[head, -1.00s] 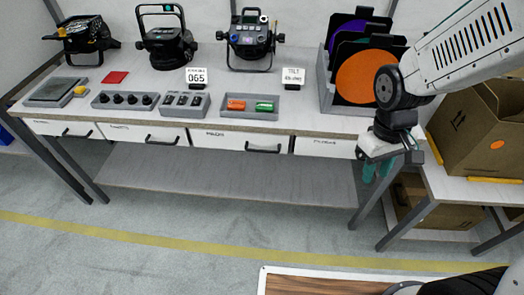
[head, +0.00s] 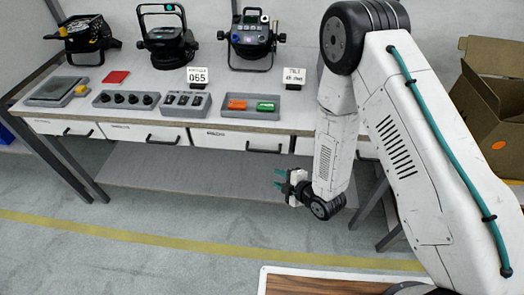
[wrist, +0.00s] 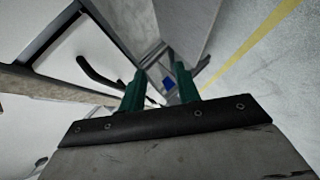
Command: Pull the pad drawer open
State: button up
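A row of white drawers runs under the bench top, all looking shut in the head view: left (head: 62,128), second (head: 145,134), third (head: 238,141). Each has a black bar handle: left (head: 78,132), second (head: 162,141), third (head: 265,150). Their small labels are too blurred to tell which is the pad drawer. My arm hides most of a fourth drawer at the right. My gripper (head: 279,181) is open and empty, below and in front of the third drawer, pointing left. In the wrist view, a black handle (wrist: 92,72) lies left of my gripper (wrist: 160,88), apart from it.
A grey lower shelf (head: 220,178) runs under the drawers, behind my gripper. Cardboard boxes (head: 490,95) stand at the right. The floor (head: 130,265) in front of the bench is clear.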

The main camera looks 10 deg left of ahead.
aim_at(262, 150)
notch_tip(262, 150, up, 7)
jog(key=w+a+n+t+y, duration=0.2)
jog(key=n+t+y, duration=0.1)
jog(key=shift+g, duration=0.3)
jog(key=x, duration=0.7)
jog(key=shift+w+f, duration=0.3)
jog(key=shift+w, duration=0.05)
grip_shut()
